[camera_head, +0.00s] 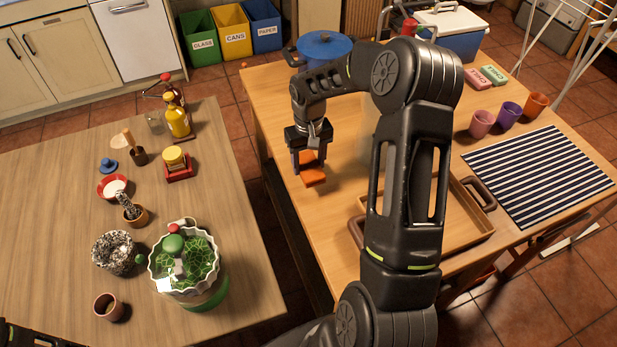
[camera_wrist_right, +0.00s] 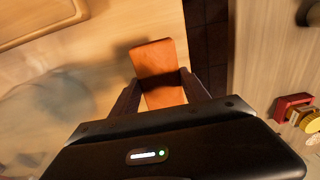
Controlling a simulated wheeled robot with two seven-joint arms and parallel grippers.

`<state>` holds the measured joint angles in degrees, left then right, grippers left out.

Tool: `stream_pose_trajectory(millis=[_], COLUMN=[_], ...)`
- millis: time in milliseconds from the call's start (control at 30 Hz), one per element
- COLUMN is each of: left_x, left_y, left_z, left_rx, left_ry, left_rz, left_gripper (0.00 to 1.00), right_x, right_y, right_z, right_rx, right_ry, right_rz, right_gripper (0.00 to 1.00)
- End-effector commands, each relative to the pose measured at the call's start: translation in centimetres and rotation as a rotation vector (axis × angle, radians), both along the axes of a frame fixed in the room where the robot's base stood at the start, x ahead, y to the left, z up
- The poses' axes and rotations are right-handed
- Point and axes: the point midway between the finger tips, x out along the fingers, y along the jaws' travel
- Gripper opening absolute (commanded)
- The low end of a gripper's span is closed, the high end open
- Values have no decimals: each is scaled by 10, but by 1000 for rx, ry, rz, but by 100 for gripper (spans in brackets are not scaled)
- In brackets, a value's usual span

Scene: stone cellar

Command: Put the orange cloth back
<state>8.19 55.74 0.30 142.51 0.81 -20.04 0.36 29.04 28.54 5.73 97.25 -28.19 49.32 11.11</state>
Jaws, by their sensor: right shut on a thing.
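The orange cloth (camera_head: 313,176) is a small folded block at the left part of the right-hand wooden table. My right gripper (camera_head: 309,158) points down and is shut on the orange cloth. In the right wrist view the cloth (camera_wrist_right: 157,60) sits between the two fingers (camera_wrist_right: 160,90) and sticks out beyond them. A shadow lies beside it on the table; I cannot tell whether the cloth touches the wood. My left gripper is not seen; only a dark part of my left arm shows at the bottom left corner.
A brown-handled tray (camera_head: 465,237) lies partly behind my right arm. A blue pot (camera_head: 325,47), cups (camera_head: 508,113), a striped mat (camera_head: 540,175) and a cooler (camera_head: 452,30) stand around it. A gap separates this table from the cluttered left counter (camera_head: 50,215).

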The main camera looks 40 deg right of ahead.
Motion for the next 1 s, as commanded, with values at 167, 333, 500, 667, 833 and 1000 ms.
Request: stream_pose_trajectory(millis=[167,333,500,667,833,1000], left_x=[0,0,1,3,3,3], left_y=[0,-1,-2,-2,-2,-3], left_z=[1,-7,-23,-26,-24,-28], left_rx=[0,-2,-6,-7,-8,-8], left_ry=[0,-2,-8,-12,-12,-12], left_rz=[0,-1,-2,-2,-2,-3], left_gripper=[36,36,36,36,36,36], right_x=[0,0,0,0,0,0], right_y=[0,0,1,0,0,0], right_z=[2,-11,-41,-50,-48,-52], right_rx=[0,0,1,0,-1,0], right_ry=[-1,0,0,-1,-2,-1], right_rz=[0,1,2,1,1,1], right_gripper=[9,9,9,9,9,9])
